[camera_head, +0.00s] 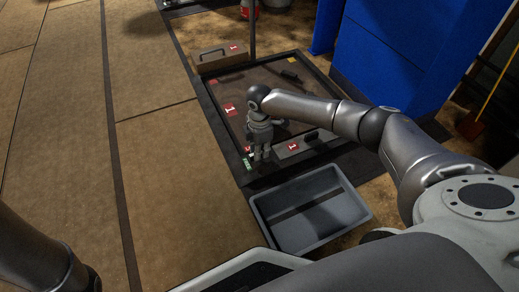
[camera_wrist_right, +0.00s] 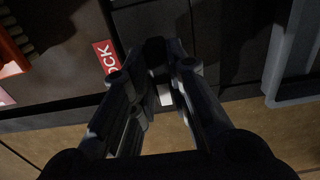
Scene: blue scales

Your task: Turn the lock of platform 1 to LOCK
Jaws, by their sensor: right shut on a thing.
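Platform 1 (camera_head: 214,88) is a dark-framed scale with red labels marked 1, in the middle of the head view. My right gripper (camera_head: 261,157) points down over that corner. In the right wrist view my right gripper (camera_wrist_right: 160,65) is closed around the dark lock knob (camera_wrist_right: 154,48). A red label (camera_wrist_right: 105,56) reading "OCK", partly covered, lies left of the fingers. A white patch (camera_wrist_right: 165,95) shows between them. The knob's exact angle is hard to tell. My left gripper is out of view.
An empty grey bin (camera_head: 310,207) stands just in front of the platform. A blue wall-like block (camera_head: 400,50) stands behind right. The brown floor at left is clear.

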